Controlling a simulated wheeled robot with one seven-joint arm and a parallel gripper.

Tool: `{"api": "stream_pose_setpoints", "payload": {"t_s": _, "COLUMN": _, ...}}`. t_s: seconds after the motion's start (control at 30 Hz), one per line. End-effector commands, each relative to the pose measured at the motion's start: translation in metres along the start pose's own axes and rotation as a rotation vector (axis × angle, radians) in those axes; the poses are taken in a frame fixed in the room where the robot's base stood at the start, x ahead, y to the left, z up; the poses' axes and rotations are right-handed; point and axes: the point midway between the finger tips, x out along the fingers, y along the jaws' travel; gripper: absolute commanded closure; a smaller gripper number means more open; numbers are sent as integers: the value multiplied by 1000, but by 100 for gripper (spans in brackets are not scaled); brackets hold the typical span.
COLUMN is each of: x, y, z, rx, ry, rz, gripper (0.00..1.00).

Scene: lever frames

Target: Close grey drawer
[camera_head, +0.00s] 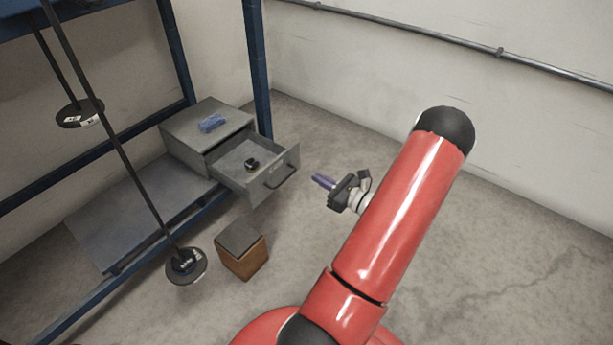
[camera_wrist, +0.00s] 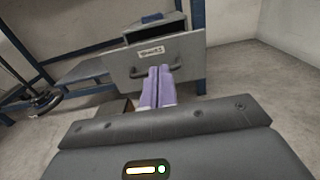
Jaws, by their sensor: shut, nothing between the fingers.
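The grey drawer (camera_head: 255,168) is pulled out of a grey cabinet (camera_head: 208,128) on the low shelf of a blue rack. The drawer front has a dark handle (camera_head: 280,177). In the wrist view the drawer front (camera_wrist: 185,58) stands ahead, with a white label. My gripper (camera_head: 322,181) has its purple fingers together and empty. It is to the right of the drawer front and apart from it in the head view. In the wrist view the fingertips (camera_wrist: 158,70) overlap the handle's lower edge; contact is unclear.
A blue item (camera_head: 212,123) lies on the cabinet top. A brown box with a grey top (camera_head: 242,250) stands on the floor below the drawer. The floor to the right is clear.

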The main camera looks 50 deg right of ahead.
Motion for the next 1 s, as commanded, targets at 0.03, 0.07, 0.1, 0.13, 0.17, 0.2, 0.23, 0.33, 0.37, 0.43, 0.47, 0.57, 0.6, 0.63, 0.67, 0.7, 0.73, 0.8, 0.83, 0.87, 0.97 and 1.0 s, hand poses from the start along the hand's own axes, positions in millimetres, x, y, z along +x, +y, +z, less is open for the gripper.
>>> {"api": "stream_pose_setpoints", "payload": {"t_s": 0.03, "x": 10, "y": 1, "z": -1, "rx": -1, "ry": 0, "rz": 4, "gripper": 100}}
{"api": "stream_pose_setpoints", "payload": {"t_s": 0.07, "x": 15, "y": 1, "z": -1, "rx": -1, "ry": 0, "rz": 5, "gripper": 100}}
{"api": "stream_pose_setpoints", "payload": {"t_s": 0.1, "x": 24, "y": 2, "z": -1, "rx": -1, "ry": -1, "rz": 5, "gripper": 100}}
{"api": "stream_pose_setpoints", "payload": {"t_s": 0.13, "x": 31, "y": 2, "z": -1, "rx": -1, "ry": 0, "rz": 7, "gripper": 100}}
{"api": "stream_pose_setpoints", "payload": {"t_s": 0.17, "x": 37, "y": 2, "z": -1, "rx": 0, "ry": 0, "rz": 6, "gripper": 100}}
{"api": "stream_pose_setpoints", "payload": {"t_s": 0.2, "x": 46, "y": 2, "z": -1, "rx": -1, "ry": 0, "rz": 7, "gripper": 100}}
{"api": "stream_pose_setpoints", "payload": {"t_s": 0.23, "x": 53, "y": 2, "z": -1, "rx": -2, "ry": 0, "rz": 7, "gripper": 100}}
{"api": "stream_pose_setpoints", "payload": {"t_s": 0.33, "x": 74, "y": 2, "z": -1, "rx": -1, "ry": 0, "rz": 6, "gripper": 100}}
{"api": "stream_pose_setpoints", "payload": {"t_s": 0.37, "x": 80, "y": 2, "z": -1, "rx": -1, "ry": 1, "rz": 6, "gripper": 100}}
{"api": "stream_pose_setpoints", "payload": {"t_s": 0.43, "x": 93, "y": 2, "z": -1, "rx": -2, "ry": 1, "rz": 5, "gripper": 100}}
{"api": "stream_pose_setpoints", "payload": {"t_s": 0.47, "x": 98, "y": 2, "z": -1, "rx": -2, "ry": 1, "rz": 6, "gripper": 100}}
{"api": "stream_pose_setpoints", "payload": {"t_s": 0.57, "x": 110, "y": 2, "z": -1, "rx": -2, "ry": 2, "rz": 4, "gripper": 100}}
{"api": "stream_pose_setpoints", "payload": {"t_s": 0.6, "x": 114, "y": 1, "z": -1, "rx": -2, "ry": 2, "rz": 4, "gripper": 100}}
{"api": "stream_pose_setpoints", "payload": {"t_s": 0.63, "x": 117, "y": 2, "z": 0, "rx": -2, "ry": 3, "rz": 4, "gripper": 100}}
{"api": "stream_pose_setpoints", "payload": {"t_s": 0.67, "x": 119, "y": 2, "z": 0, "rx": -2, "ry": 3, "rz": 5, "gripper": 100}}
{"api": "stream_pose_setpoints", "payload": {"t_s": 0.7, "x": 121, "y": 2, "z": 0, "rx": -2, "ry": 3, "rz": 5, "gripper": 100}}
{"api": "stream_pose_setpoints", "payload": {"t_s": 0.73, "x": 122, "y": 2, "z": 0, "rx": -2, "ry": 3, "rz": 5, "gripper": 100}}
{"api": "stream_pose_setpoints", "payload": {"t_s": 0.8, "x": 123, "y": 2, "z": 0, "rx": -1, "ry": 3, "rz": 4, "gripper": 100}}
{"api": "stream_pose_setpoints", "payload": {"t_s": 0.83, "x": 124, "y": 2, "z": 0, "rx": -1, "ry": 3, "rz": 4, "gripper": 100}}
{"api": "stream_pose_setpoints", "payload": {"t_s": 0.87, "x": 124, "y": 2, "z": 0, "rx": -1, "ry": 3, "rz": 4, "gripper": 100}}
{"api": "stream_pose_setpoints", "payload": {"t_s": 0.97, "x": 124, "y": 2, "z": 0, "rx": -1, "ry": 3, "rz": 4, "gripper": 100}}
{"api": "stream_pose_setpoints", "payload": {"t_s": 1.0, "x": 123, "y": 2, "z": 0, "rx": -1, "ry": 3, "rz": 4, "gripper": 100}}
